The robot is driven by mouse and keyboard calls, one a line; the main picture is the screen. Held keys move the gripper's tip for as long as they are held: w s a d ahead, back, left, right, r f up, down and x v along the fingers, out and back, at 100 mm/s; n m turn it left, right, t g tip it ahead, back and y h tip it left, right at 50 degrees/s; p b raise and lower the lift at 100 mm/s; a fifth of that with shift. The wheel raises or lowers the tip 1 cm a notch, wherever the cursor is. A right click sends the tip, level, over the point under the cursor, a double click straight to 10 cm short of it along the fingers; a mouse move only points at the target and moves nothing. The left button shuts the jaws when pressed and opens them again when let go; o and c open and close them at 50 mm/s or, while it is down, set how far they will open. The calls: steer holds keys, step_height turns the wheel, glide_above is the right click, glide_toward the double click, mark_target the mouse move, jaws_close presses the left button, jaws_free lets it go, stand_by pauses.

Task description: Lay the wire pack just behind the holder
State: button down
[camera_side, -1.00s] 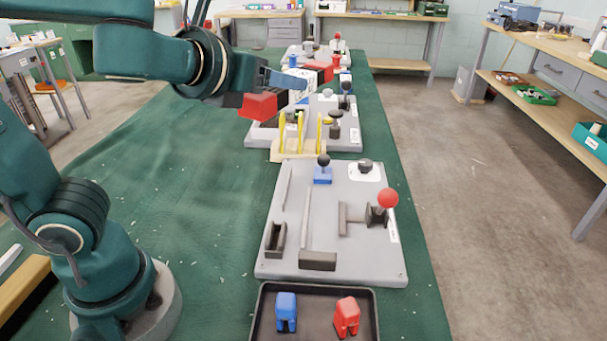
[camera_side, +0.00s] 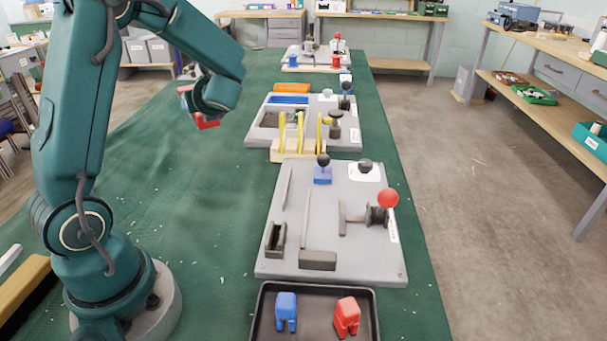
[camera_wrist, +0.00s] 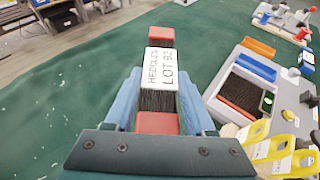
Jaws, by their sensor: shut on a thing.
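The wire pack (camera_wrist: 160,68) is a block of dark wires with red ends and a white label reading HEDDLES LOT 92. My gripper (camera_wrist: 160,85) is shut on it, with a blue finger along each side. In the side view my arm hides most of the pack, and a red end (camera_side: 208,124) shows below my wrist. The pack is in the air over the green cloth, left of the middle grey board. A wooden stand with yellow upright pieces (camera_side: 292,156), possibly the holder, sits at that board's near edge. It partly shows in the wrist view (camera_wrist: 270,150).
The middle grey board (camera_side: 258,132) has a dark recess, a blue bar (camera_side: 289,100) and an orange bar (camera_side: 293,88). A nearer board (camera_side: 340,250) carries knobs and posts. A black tray (camera_side: 258,318) holds a blue and a red piece. The green cloth at left is clear.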

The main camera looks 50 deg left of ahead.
steer(key=s+a+f+n+g, duration=0.2)
steer(key=s+a+f, duration=0.2)
glide_above(238, 166)
step_height(238, 166, down, 7)
steer(key=shift+a+r, duration=0.1)
steer(key=shift+a, duration=0.05)
steer(key=shift+f, duration=2)
steer(key=shift+f, duration=0.2)
steer(key=shift+c, duration=1.2)
jaws_free()
